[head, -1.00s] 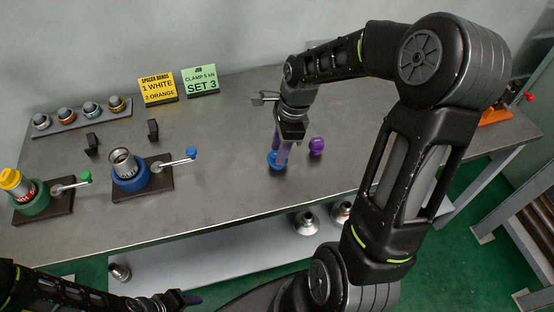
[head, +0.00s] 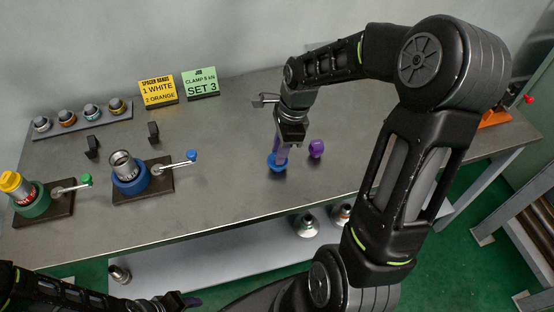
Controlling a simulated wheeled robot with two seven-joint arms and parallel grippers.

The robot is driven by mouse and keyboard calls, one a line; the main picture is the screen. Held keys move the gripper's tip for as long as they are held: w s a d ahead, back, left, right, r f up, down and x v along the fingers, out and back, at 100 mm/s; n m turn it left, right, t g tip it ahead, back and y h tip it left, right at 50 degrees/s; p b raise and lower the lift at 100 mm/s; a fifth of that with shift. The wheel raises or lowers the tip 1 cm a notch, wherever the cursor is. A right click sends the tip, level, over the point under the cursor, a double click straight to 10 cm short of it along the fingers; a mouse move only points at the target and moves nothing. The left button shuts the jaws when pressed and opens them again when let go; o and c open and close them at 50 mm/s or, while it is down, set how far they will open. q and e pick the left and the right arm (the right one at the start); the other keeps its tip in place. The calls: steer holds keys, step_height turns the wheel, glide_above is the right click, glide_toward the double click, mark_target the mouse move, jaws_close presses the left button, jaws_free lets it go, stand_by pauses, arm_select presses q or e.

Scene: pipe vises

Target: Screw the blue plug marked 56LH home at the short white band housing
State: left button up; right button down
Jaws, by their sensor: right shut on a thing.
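The blue plug (head: 276,163) stands on the table below my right gripper (head: 283,147). The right gripper points down and is shut on the plug; its marking cannot be read. One housing (head: 124,163) stands open-topped in a blue vise (head: 131,181) with a blue-knobbed handle. Another housing with a yellow cap (head: 13,182) sits in a green vise (head: 32,199) at the far left. I cannot tell which housing has the short white band. My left gripper (head: 181,301) is at the bottom edge, away from the table top, and its jaws are unclear.
A purple plug (head: 316,148) stands just right of the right gripper. A rack of fittings (head: 82,119) is at the back left. Yellow (head: 158,88) and green (head: 200,82) signs stand behind. Two black blocks (head: 153,132) stand behind the vises. The table centre is clear.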

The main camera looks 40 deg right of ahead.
steer(key=shift+r+p, duration=1.7)
steer(key=shift+r, duration=0.7)
steer(key=shift+r, duration=0.1)
